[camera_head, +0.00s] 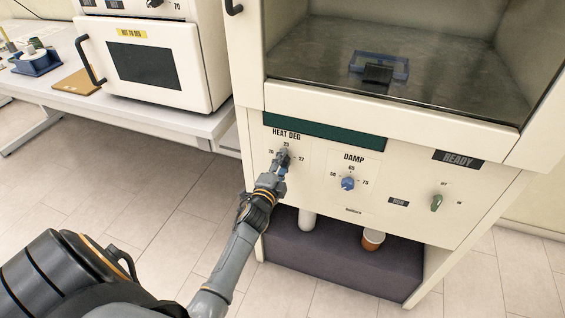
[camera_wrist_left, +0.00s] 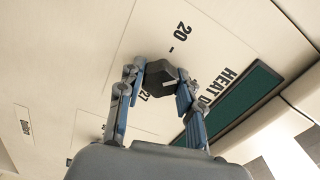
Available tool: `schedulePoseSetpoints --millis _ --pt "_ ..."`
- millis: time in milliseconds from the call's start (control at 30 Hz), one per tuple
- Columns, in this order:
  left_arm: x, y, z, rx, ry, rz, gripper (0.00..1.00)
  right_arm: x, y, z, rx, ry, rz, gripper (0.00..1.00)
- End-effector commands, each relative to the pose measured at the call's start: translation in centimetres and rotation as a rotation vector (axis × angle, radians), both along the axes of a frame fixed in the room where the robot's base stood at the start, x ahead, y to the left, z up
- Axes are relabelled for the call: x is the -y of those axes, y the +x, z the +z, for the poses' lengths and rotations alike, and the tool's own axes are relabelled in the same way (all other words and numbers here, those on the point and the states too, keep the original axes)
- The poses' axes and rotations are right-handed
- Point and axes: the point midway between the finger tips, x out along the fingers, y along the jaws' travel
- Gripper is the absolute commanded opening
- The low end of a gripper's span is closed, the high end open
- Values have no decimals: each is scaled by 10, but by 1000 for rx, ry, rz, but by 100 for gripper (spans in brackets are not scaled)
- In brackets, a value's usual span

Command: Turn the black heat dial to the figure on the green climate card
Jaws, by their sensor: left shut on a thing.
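The black heat dial (camera_wrist_left: 160,74) sits on the cream panel under the words HEAT DEG. My left gripper (camera_head: 284,160) is at this dial, and in the left wrist view its two fingers (camera_wrist_left: 160,80) are closed on the dial's sides. The figures 20 and 27 are legible around the dial in the left wrist view. In the head view the gripper mostly hides the dial, and its pointer direction cannot be told. A dark green strip (camera_head: 320,132) lies above the dial; I see no readable figure on it. I cannot make out a separate climate card. My right gripper is not in view.
A blue DAMP knob (camera_head: 348,183) is just right of the heat dial. A white oven (camera_head: 150,62) stands on the left bench.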

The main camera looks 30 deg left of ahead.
Motion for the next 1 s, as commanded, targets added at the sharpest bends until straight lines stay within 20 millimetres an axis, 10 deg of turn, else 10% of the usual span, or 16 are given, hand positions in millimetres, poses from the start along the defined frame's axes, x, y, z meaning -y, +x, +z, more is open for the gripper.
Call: schedulePoseSetpoints --millis 33,67,167,567,1000 --pt "0 0 -1 -2 -1 0 4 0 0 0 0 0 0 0" --pt "0 0 -1 -2 -1 0 37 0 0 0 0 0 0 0" --pt "0 0 -1 -2 -1 0 58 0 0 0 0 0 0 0" --pt "2 -5 -1 -1 -2 0 59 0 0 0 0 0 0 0" --pt "21 -87 -2 -2 -4 0 59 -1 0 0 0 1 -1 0"
